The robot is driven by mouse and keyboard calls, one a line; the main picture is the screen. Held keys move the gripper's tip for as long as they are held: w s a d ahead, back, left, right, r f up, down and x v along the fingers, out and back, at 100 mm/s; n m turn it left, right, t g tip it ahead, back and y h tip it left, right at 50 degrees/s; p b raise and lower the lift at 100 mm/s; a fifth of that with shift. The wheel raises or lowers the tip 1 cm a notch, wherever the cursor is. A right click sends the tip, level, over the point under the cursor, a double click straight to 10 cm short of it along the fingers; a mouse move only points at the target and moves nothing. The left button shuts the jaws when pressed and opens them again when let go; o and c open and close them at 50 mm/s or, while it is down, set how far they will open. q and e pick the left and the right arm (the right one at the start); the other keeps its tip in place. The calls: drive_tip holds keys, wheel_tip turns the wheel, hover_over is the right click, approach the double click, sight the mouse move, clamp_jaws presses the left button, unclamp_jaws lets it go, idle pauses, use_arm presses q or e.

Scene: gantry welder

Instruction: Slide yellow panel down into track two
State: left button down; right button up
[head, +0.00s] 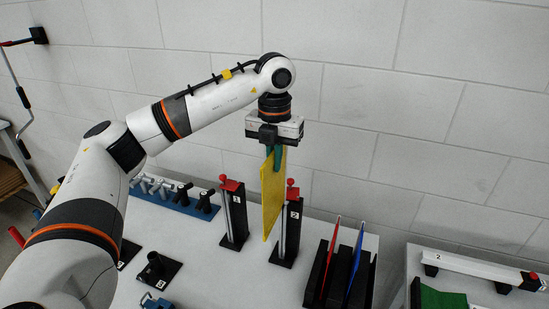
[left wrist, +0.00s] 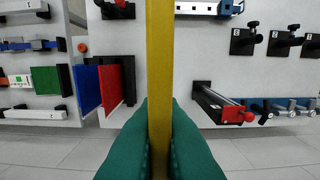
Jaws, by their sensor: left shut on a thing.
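The yellow panel (head: 272,195) hangs upright in my left gripper (head: 275,152), whose green fingers are shut on its top edge. In the head view its lower part appears between two black track posts with red knobs, a left post (head: 235,222) and a right post (head: 288,238). I cannot tell whether the panel's edges sit in the slots. In the left wrist view the panel (left wrist: 160,60) is a vertical strip between the fingers (left wrist: 160,130), and a red-knobbed post (left wrist: 222,108) lies to its right. My right gripper is not in view.
A black rack (head: 315,280) holds a red panel (head: 330,258) and a blue panel (head: 355,262) right of the posts. A blue base with several clamps (head: 180,200) stands behind left. A second table (head: 400,297) holds a white bar (head: 470,266) and a green piece (head: 440,299).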

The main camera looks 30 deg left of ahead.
use_arm(q)
wheel_tip(320, 180, down, 24)
drive_tip(key=b, duration=1.7)
drive_tip(key=shift+f, duration=0.15)
drive_tip(key=c, duration=1.5)
unclamp_jaws()
idle(1.7)
wheel_tip(320, 180, up, 11)
drive_tip(key=shift+r, duration=0.6)
